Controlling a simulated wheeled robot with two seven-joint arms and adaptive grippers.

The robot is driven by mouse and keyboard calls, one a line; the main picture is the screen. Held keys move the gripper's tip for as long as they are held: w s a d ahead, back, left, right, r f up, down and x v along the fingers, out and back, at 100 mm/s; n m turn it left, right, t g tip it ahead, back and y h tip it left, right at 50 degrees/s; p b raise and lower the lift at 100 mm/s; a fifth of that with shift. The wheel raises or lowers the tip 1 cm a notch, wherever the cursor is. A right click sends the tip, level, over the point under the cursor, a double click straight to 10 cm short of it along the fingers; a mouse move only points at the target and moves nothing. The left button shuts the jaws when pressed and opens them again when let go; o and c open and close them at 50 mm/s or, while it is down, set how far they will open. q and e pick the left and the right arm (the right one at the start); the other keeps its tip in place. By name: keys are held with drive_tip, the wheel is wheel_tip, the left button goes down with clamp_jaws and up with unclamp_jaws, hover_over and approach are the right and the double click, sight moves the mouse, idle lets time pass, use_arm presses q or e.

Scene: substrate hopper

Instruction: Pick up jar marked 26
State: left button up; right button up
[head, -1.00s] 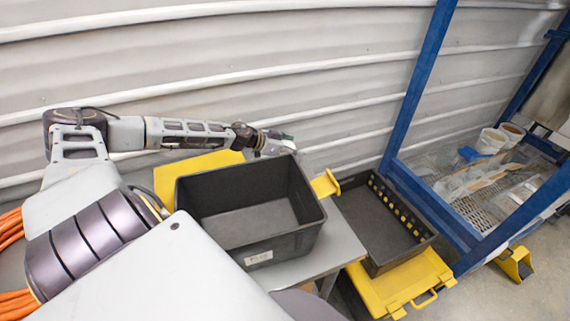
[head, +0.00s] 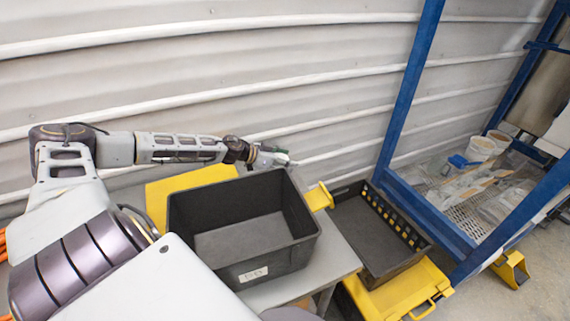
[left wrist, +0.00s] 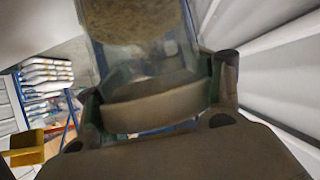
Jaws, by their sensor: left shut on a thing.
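My left gripper (head: 272,157) is beyond the far rim of the black crate, near the corrugated wall. In the left wrist view my left gripper (left wrist: 160,92) is shut on a clear jar (left wrist: 185,55) with brown, grainy contents. The jar fills the upper middle of that view, between the two fingers. No number can be read on it, so I cannot tell whether it is marked 26. In the head view the jar is too small and hidden to make out clearly. My right gripper is not in view.
An open, empty black crate (head: 300,250) with a white label stands on a grey table (head: 338,262). A yellow panel (head: 160,205) lies behind it. A lower black tray (head: 385,270) and a yellow case (head: 410,290) are to its right. A blue frame (head: 405,95) holds white tubs (head: 480,148).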

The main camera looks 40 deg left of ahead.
use_arm(q)
wheel_tip(320, 180, up, 28)
drive_tip(key=shift+f+b, duration=0.2)
drive_tip(key=shift+b, duration=0.15)
idle(0.8)
